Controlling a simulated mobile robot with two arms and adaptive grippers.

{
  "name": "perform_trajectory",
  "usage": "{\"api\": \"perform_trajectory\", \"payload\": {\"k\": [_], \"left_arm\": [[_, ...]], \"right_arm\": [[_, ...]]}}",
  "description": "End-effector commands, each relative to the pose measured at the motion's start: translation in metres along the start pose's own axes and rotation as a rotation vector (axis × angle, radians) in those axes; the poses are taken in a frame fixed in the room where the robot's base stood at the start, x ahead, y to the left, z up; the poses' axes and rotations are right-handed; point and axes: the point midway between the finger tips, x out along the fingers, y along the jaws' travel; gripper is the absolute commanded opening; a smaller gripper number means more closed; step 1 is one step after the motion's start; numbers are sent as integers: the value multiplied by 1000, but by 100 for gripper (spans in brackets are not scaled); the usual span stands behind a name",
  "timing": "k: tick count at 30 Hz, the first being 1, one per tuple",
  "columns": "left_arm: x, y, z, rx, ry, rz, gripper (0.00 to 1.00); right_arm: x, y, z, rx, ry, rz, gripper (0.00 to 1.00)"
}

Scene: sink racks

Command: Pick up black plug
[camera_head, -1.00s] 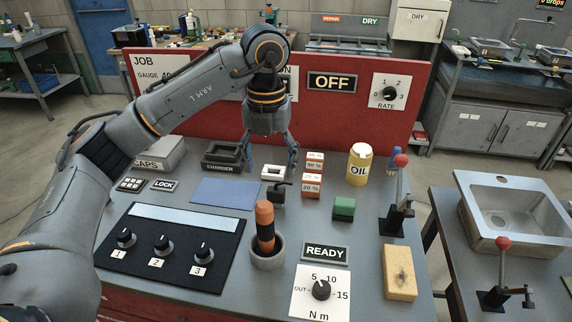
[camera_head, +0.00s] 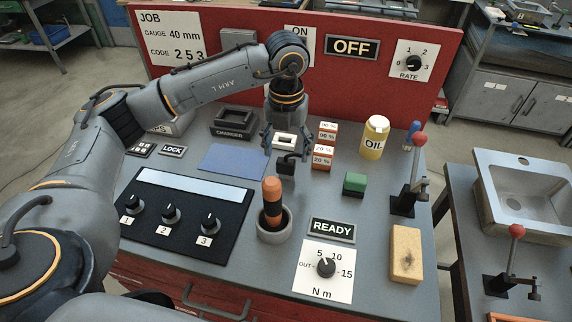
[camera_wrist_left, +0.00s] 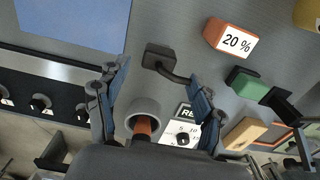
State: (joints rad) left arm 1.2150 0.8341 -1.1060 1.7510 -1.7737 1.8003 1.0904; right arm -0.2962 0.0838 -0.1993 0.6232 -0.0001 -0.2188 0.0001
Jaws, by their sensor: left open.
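The black plug (camera_head: 286,165) is a small dark block with a short bent cable, on the grey bench in front of a white square socket piece (camera_head: 285,143). In the left wrist view the plug (camera_wrist_left: 158,55) is near the top centre, its cable curving to the right. My left gripper (camera_head: 287,149) hangs above and just behind the plug in the head view, pointing down. In the left wrist view its open fingers (camera_wrist_left: 159,75) stand on either side of the plug's line, with nothing held. Whether the fingertips reach the plug's height is unclear. My right gripper does not show.
White-and-orange percent blocks (camera_head: 322,157) and a green block (camera_head: 354,184) are to the right. A blue mat (camera_head: 233,162) lies left. The red panel (camera_head: 350,85) rises behind.

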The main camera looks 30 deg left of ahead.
Motion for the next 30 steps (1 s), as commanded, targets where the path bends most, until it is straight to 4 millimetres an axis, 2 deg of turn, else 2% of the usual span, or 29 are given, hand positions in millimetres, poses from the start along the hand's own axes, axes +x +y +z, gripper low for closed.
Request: {"api": "perform_trajectory", "payload": {"k": [4, 9, 17, 20, 26, 30], "left_arm": [[19, 3, 2, -3, 5, 4, 68], [42, 2, 2, -1, 2, 2, 68], [46, 2, 3, -1, 0, 1, 68], [46, 2, 3, -1, 0, 0, 52], [46, 2, 3, -1, 0, 0, 11], [46, 2, 3, -1, 0, 0, 9]], "right_arm": [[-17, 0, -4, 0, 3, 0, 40], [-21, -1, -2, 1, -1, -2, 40], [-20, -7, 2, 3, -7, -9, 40], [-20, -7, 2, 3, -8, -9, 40], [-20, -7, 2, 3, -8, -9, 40], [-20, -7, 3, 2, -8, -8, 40]]}}
